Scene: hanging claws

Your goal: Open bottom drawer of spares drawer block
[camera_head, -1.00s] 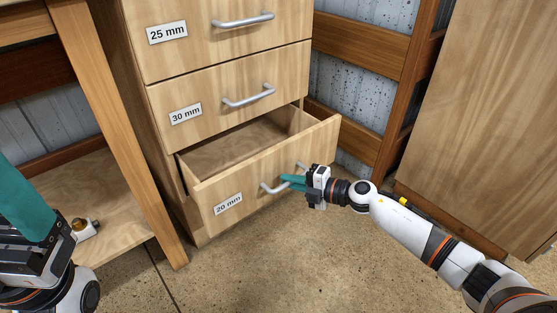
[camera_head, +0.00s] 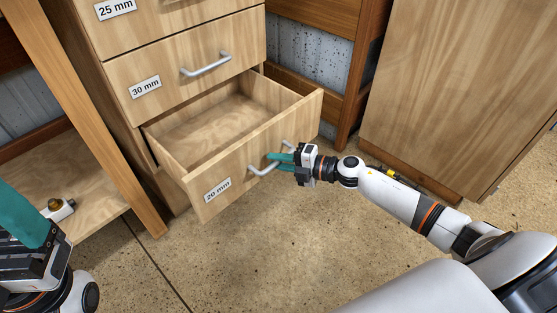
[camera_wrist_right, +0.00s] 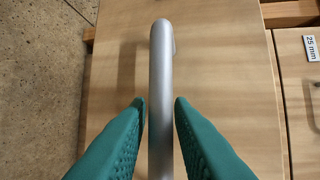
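The bottom drawer (camera_head: 225,180), labelled 20 mm, stands pulled partway out of the wooden drawer block (camera_head: 118,125). Its visible inside is bare. My right gripper (camera_head: 270,163) is at the drawer's silver bar handle (camera_head: 258,171). Finger contact is hard to make out exactly. My left gripper (camera_head: 22,222) shows at the left edge, away from the block, with its fingertips cut off.
The 30 mm drawer (camera_head: 170,85) above is shut. A wooden bench (camera_head: 98,213) with a small fitting (camera_head: 58,208) stands at the left. A wooden cabinet (camera_head: 455,90) stands at the right. The floor (camera_head: 245,255) before the drawer is clear.

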